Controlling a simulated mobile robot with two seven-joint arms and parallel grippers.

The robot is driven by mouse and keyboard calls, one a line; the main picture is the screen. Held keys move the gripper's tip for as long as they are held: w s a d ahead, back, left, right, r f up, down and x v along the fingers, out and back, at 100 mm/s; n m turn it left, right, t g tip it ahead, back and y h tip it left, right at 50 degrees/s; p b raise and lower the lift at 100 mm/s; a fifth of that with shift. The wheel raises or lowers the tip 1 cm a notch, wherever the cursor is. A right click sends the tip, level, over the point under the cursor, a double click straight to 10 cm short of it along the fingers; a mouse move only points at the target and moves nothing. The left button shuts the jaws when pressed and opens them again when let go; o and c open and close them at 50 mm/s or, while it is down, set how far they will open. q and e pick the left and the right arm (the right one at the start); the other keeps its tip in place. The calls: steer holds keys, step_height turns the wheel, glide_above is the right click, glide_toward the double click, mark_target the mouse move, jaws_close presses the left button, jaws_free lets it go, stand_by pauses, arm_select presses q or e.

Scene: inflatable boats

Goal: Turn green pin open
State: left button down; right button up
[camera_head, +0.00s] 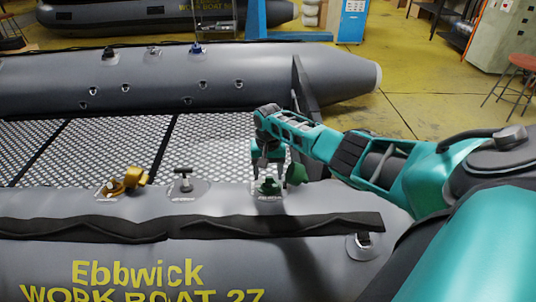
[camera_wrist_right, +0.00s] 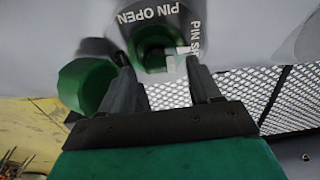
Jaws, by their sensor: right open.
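The green pin (camera_head: 269,187) sits in a valve on the top of the near grey boat tube, to the right of the yellow and black fittings. In the right wrist view the green pin (camera_wrist_right: 154,38) is inside a pale ring label reading "PIN OPEN" and partly "PIN S…". A green cap (camera_wrist_right: 86,84) hangs beside the valve; it also shows in the head view (camera_head: 297,173). My right gripper (camera_head: 267,167) is open above the pin, its fingertips (camera_wrist_right: 161,65) close to either side of it. I cannot tell whether they touch. My left gripper is out of view.
A yellow fitting (camera_head: 127,181) and a black T-handle (camera_head: 184,180) stand on the near tube (camera_head: 60,262), left of my gripper. A black strap (camera_head: 200,226) runs in front. The mesh deck (camera_head: 95,145) and far tube (camera_head: 210,75) lie behind.

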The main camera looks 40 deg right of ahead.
steer(key=shift+f, duration=0.6)
steer(key=c, duration=1)
steer(key=shift+c, duration=0.2)
